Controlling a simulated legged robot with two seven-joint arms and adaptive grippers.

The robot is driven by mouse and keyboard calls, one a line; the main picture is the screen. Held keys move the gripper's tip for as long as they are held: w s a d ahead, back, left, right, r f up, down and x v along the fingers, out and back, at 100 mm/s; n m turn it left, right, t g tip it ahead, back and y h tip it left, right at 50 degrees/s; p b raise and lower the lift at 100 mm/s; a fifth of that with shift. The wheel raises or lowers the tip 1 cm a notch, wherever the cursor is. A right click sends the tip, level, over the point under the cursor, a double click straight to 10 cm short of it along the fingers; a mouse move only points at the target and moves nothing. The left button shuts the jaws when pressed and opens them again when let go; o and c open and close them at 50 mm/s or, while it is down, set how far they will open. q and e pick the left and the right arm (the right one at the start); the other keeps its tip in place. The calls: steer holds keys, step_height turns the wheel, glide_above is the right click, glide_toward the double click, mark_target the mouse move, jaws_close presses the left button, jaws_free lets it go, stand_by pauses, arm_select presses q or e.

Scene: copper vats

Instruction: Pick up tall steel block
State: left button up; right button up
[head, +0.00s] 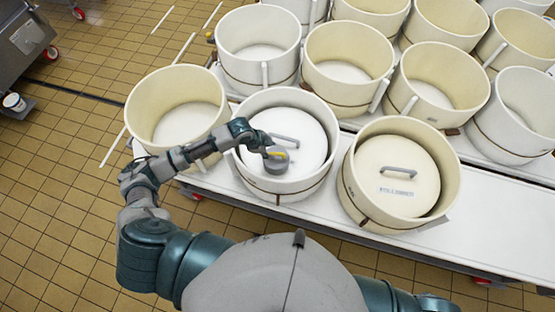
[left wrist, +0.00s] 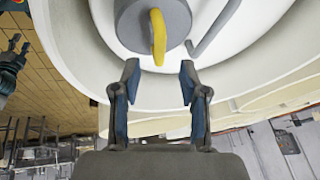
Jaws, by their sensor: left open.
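The grey steel block (head: 277,163) is a short round cylinder with a yellow handle on it. It rests on the white lid inside the middle front vat, near its front wall. In the left wrist view the block (left wrist: 172,28) and its yellow handle (left wrist: 158,38) are at the top, partly cut off. My left gripper (left wrist: 159,74) is open and empty, its two fingers apart just short of the handle. In the head view the left gripper (head: 262,148) is right over the block and partly hides it. What seems to be my right gripper (left wrist: 14,48) shows small at the left edge.
The middle front vat (head: 252,97) has a lid with a bar handle (head: 285,139). A lidded vat (head: 355,190) stands to its right, an empty one (head: 150,100) to its left. Several empty vats stand behind. The white table (head: 480,215) is bare at front right.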

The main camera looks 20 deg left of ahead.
mark_target(275, 154)
arm_select(q)
steer(key=shift+w+f, duration=0.15)
steer(key=shift+f, duration=0.55)
steer(key=x, duration=0.4)
steer(key=shift+w+f, duration=0.1)
steer(key=shift+f, duration=0.15)
steer(key=shift+d+f, duration=0.1)
steer(key=shift+d, duration=0.3)
steer(key=c, duration=0.7)
steer(key=shift+a, duration=0.3)
jaws_close()
steer(key=shift+w, duration=0.1)
